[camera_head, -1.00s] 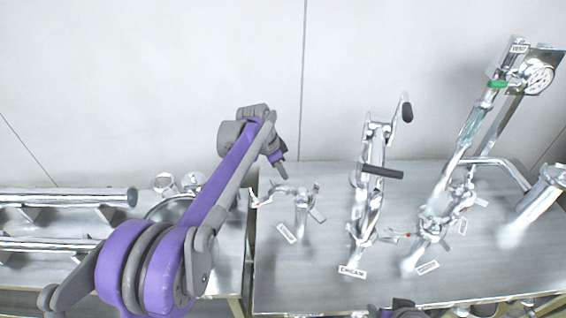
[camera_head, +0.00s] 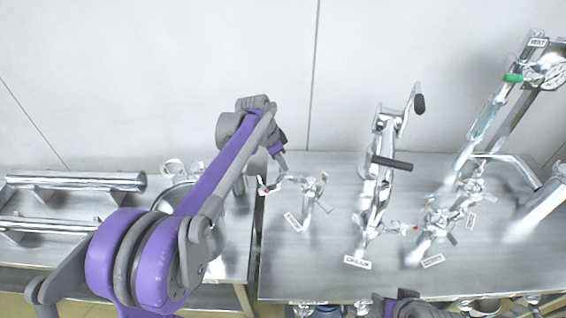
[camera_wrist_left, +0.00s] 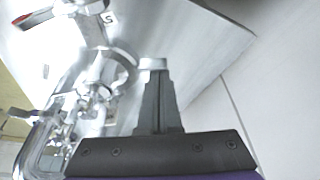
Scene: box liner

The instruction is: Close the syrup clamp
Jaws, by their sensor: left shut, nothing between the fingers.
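The leftmost small metal valve stand (camera_head: 312,196) on the right-hand table has a tilted label (camera_head: 292,222) that I cannot read in the head view. In the left wrist view, a label starting with S (camera_wrist_left: 108,17) shows on a metal stand. A clamp handle with a red end (camera_head: 262,187) reaches out left from the stand; the left wrist view also shows a red-tipped lever (camera_wrist_left: 34,17). My left gripper (camera_head: 283,163) is shut and empty, just above the handle. Its fingers (camera_wrist_left: 154,72) appear beside a metal ring; I cannot tell whether they touch.
A tall metal fitting with black handles (camera_head: 392,163) stands in the table's middle. More valves and a gauge (camera_head: 556,75) with a green lever stand at right. A left table holds metal pipes (camera_head: 75,181) and a round vessel under my arm.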

